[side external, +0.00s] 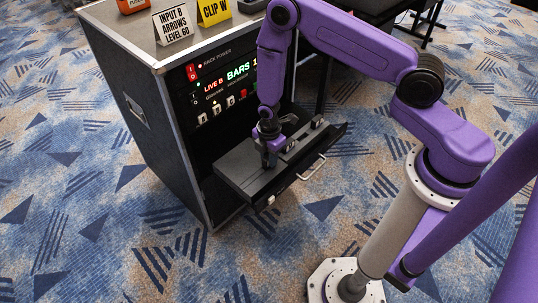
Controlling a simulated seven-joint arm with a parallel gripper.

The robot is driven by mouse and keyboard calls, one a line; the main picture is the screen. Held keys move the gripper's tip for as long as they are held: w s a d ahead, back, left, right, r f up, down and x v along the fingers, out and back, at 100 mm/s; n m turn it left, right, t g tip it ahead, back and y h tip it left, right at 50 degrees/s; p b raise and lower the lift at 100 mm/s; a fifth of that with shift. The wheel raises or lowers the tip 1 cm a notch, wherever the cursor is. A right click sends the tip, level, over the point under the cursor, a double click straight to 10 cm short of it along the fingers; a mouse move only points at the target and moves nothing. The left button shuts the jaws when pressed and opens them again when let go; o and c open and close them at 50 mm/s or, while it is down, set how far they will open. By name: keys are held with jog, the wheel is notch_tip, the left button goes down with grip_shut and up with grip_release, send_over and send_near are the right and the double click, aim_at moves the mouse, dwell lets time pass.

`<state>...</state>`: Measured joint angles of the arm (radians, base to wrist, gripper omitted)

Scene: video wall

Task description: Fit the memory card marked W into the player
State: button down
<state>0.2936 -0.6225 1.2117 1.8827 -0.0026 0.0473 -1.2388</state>
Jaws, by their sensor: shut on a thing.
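My gripper (269,158) points down over the pulled-out drawer (232,166) of the black rack. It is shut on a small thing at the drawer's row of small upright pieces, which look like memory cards. The held piece is mostly hidden by the fingers, and I cannot read any W mark. Two other dark pieces with light tops, one nearer (290,146) and one farther right (317,122), stand in the same row. I cannot make out which unit is the player; the arm hides part of the rack's front.
The rack (140,95) has a panel with lit text "LIVE B" (213,82) and "BARS" (238,72). Signs "INPUT B ARROWS LEVEL 60" (173,26) and "CLIP W" (214,10) stand on top, near an orange box (131,5). A handle (312,168) juts from the drawer.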

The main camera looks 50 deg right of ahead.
jog(key=shift+f, duration=0.3)
jog(key=shift+c, duration=1.2)
grip_release()
jog(key=shift+r, duration=3.5)
jog(key=s+a+r+m, duration=0.1)
jog(key=s+a+r, duration=0.1)
jog(key=s+r, duration=0.5)
jog(key=s+a+r+m, duration=0.2)
jog(key=s+a+r, duration=0.1)
jog(key=r, duration=0.8)
jog(key=s+d+r+m, duration=0.1)
jog(key=s+d+r, duration=0.2)
jog(key=s, duration=0.5)
jog(key=s+d+r+m, duration=0.1)
jog(key=s+d+r, duration=0.2)
jog(key=s+r, duration=0.3)
jog(key=s, duration=0.3)
jog(key=shift+r, duration=0.3)
